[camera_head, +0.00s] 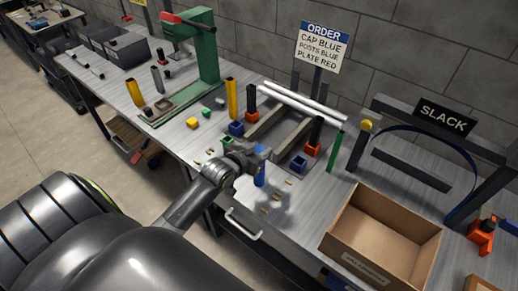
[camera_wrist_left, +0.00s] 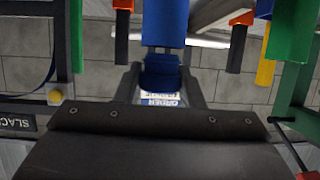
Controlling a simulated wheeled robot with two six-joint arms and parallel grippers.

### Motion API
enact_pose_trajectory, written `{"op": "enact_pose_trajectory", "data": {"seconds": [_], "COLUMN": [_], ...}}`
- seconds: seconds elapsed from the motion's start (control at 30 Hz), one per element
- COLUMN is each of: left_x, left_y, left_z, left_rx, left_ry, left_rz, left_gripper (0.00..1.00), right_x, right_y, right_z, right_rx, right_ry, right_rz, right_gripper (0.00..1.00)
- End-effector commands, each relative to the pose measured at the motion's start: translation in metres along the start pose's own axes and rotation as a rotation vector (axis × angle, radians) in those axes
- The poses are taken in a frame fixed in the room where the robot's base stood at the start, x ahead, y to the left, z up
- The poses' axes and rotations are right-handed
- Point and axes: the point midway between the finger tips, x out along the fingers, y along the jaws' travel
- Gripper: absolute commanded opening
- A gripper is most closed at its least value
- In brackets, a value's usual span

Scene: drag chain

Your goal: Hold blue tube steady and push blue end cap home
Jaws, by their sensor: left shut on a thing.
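My left gripper (camera_head: 262,156) is shut on a blue tube (camera_head: 260,177) and holds it roughly upright above the front of the bench. Blue also shows at the top, between the fingers. In the left wrist view, which is upside down, the tube (camera_wrist_left: 165,22) hangs from the gripper, and a darker blue part (camera_wrist_left: 160,75) shows between its fingers. I cannot tell whether this part is the end cap. Blue square pieces stand nearby on the bench, one at the back (camera_head: 236,128) and one at the right (camera_head: 299,163). My right gripper is not in view.
A cardboard box (camera_head: 345,238) stands at right, near a green tube (camera_head: 334,150) and a black post in an orange foot (camera_head: 315,135). An order sign (camera_head: 322,46) and white rods (camera_head: 305,103) are behind. A green press (camera_head: 207,50) stands at the back left.

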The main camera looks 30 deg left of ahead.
Motion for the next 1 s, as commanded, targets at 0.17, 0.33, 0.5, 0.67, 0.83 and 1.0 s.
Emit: {"op": "enact_pose_trajectory", "data": {"seconds": [0.17,0.33,0.5,0.67,0.83,1.0], "left_x": [0.002,0.0036,0.0041,0.004,0.004,-0.0003], "left_y": [0.0001,0.0001,0.0001,0.0001,0.0,-0.0002], "left_z": [0.005,0.0089,0.0099,0.0099,0.0099,0.0104], "left_rx": [0.0,0.0,0.0,0.0,0.0,0.0], "left_ry": [0.0,0.001,0.001,0.0,0.0,0.0], "left_rz": [0.0,0.0,0.0,0.0,0.0,0.0], "left_gripper": [0.14,0.14,0.44,0.6,0.6,0.6], "right_x": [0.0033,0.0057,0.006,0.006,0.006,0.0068], "right_y": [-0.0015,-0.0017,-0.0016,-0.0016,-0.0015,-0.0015], "right_z": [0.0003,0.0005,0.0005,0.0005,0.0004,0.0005], "right_rx": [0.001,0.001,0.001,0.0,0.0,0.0], "right_ry": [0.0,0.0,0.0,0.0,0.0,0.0], "right_rz": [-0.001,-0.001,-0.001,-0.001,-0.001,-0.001], "right_gripper": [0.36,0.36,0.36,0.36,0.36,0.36]}}
